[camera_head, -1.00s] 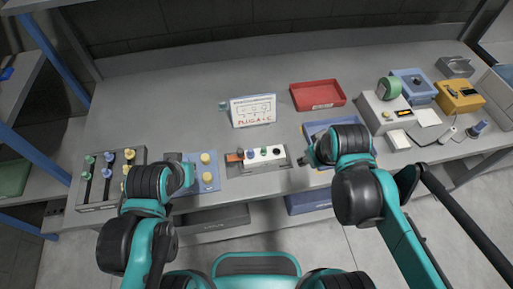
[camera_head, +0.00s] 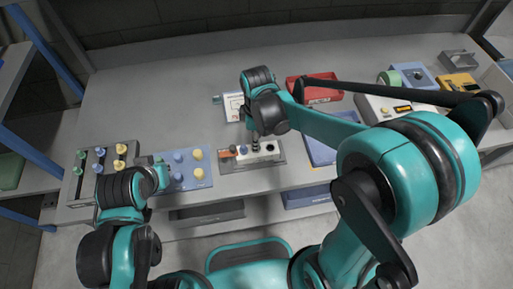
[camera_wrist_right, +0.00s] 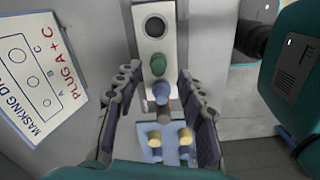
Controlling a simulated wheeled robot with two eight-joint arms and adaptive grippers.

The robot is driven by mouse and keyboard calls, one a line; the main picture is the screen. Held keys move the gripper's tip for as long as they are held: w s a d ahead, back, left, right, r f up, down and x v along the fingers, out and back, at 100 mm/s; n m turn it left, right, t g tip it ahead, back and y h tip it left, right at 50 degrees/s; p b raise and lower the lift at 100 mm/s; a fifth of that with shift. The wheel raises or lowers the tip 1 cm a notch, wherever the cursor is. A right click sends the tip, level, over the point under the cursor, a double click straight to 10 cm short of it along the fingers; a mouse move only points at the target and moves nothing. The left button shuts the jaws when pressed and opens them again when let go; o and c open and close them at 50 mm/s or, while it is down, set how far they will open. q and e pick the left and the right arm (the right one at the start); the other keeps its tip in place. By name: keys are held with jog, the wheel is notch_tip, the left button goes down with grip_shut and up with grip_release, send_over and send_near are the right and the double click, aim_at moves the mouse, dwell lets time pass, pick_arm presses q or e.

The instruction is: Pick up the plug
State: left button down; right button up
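A white block (camera_head: 232,154) stands near the table's front edge, partly hidden by my right arm. In the right wrist view it carries a blue plug (camera_wrist_right: 162,92), a green plug (camera_wrist_right: 158,64) and a dark round hole (camera_wrist_right: 154,26). My right gripper (camera_head: 256,143) points down over the block. In the wrist view the right gripper (camera_wrist_right: 158,118) is open, its fingers apart on both sides of the blue plug, with no clear contact.
The blue tray holds blue and yellow plugs. A rack (camera_head: 87,192) with coloured plugs stands at the left. A sign reading "PLUG A+C" (camera_wrist_right: 38,68) stands behind the block. A red tray (camera_head: 322,97) and several devices are at the right. The back left table is clear.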

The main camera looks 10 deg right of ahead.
notch_tip(320, 180, down, 4)
jog(key=shift+w+r+b, duration=0.1)
jog(key=shift+w+b, duration=0.05)
jog(key=shift+b, duration=0.55)
jog(key=c, duration=0.8)
jog(key=shift+o, duration=0.2)
jog(key=shift+r, duration=0.15)
